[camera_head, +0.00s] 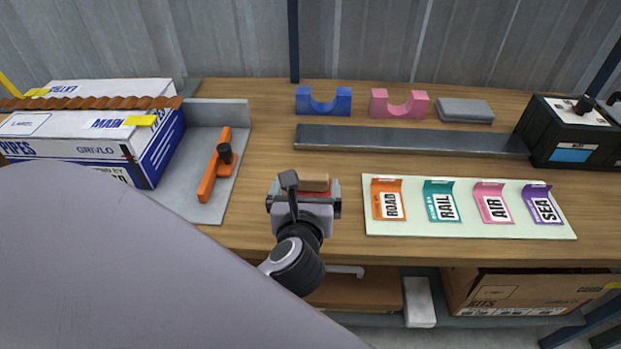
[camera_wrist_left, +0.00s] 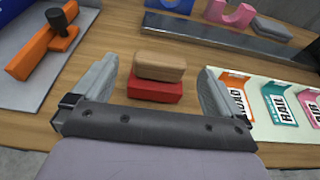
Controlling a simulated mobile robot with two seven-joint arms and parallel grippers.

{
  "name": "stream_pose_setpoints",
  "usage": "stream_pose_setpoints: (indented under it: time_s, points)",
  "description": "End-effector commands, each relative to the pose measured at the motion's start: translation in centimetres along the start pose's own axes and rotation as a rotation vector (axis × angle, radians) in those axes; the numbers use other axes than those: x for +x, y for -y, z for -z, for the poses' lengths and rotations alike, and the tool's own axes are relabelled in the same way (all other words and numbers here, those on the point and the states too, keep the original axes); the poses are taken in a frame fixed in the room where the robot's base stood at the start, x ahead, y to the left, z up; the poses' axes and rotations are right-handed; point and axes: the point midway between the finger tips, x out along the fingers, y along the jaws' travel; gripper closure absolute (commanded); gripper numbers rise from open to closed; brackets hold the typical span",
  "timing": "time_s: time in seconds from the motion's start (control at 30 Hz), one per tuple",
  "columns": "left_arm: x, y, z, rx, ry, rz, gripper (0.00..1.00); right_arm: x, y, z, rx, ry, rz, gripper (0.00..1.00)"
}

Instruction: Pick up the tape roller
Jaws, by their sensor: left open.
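A small red block with a tan wooden top (camera_head: 315,184) sits near the front edge of the wooden bench; it seems to be the tape roller, though no roller part shows. In the left wrist view it (camera_wrist_left: 158,80) lies just ahead of my left gripper (camera_wrist_left: 157,68), between the two grey fingers. My left gripper (camera_head: 304,200) is open, with a gap visible on each side of the block. In the head view the gripper hides the block's lower front. My right gripper is not in view.
A pale mat (camera_head: 470,233) with several coloured label holders lies to the right. A grey plate (camera_head: 205,212) with an orange bar (camera_head: 210,178) lies left, near boxes (camera_head: 75,155). A long dark bar (camera_head: 410,141) lies behind, with blue and pink cradles beyond it.

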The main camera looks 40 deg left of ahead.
Motion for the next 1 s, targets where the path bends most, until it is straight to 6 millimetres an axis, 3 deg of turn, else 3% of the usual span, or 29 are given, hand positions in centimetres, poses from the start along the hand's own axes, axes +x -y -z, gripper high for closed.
stream_pose_setpoints:
  time_s: [0.53,0.87,1.0]
  points:
    - [6.4,0.3,0.6,0.001,0.001,0.0,0.0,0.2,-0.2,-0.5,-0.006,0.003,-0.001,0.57]
    - [7.0,0.3,0.6,0.0,-0.001,0.001,0.0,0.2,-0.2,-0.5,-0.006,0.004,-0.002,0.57]
    - [7.0,0.3,0.6,0.0,-0.001,0.001,0.46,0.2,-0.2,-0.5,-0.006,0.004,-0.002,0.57]
